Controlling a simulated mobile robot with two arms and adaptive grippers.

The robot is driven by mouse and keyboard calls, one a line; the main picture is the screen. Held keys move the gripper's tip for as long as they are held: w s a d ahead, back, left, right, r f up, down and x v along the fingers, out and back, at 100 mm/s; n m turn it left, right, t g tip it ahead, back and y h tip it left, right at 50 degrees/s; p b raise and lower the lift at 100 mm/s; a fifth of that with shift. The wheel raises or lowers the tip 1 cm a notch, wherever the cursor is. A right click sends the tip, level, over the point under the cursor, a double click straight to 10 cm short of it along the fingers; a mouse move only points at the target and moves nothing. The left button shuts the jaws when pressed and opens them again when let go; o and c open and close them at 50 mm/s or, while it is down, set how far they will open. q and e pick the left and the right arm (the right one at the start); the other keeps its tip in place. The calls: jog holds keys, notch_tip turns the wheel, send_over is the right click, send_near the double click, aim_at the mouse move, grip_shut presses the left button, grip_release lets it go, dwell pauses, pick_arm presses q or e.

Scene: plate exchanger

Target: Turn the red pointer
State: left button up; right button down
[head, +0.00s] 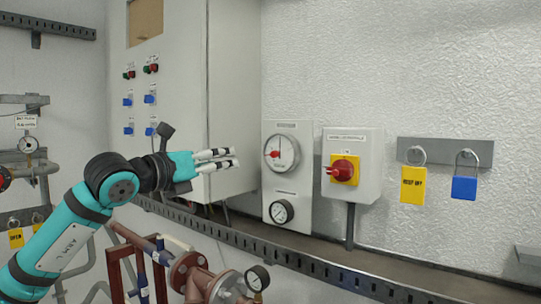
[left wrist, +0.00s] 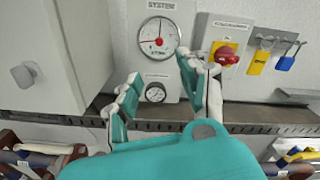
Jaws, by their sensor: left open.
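The red pointer (head: 274,154) sits on a round white dial on a grey wall panel (head: 287,195). Its red hub also shows in the left wrist view (left wrist: 158,41), in the middle of the dial. My left gripper (head: 234,158) is to the left of the dial in the head view, open and empty, with its fingers pointing right. In the left wrist view, my two fingers (left wrist: 159,68) are spread apart, below and around the lower part of the panel, without visible contact with the pointer. My right gripper is not in view.
A smaller gauge (head: 281,211) is below the dial. A red rotary switch (head: 341,171) on a yellow plate is to the right. A yellow tag (head: 413,185) and blue padlock (head: 464,187) hang further right. A large cabinet (head: 232,90) stands left; pipes (head: 188,270) are below.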

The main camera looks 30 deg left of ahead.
pick_arm(q)
jog(key=p, duration=0.5)
send_near(272, 155)
jog(key=w+p, duration=0.4)
jog(key=w, duration=0.1)
jog(key=w+p, duration=0.2)
jog(key=w, duration=0.1)
jog(key=shift+d+r+p, duration=0.15)
jog(key=shift+d+p, duration=0.15)
jog(key=shift+d, duration=0.05)
jog(key=shift+w, duration=0.45)
grip_shut()
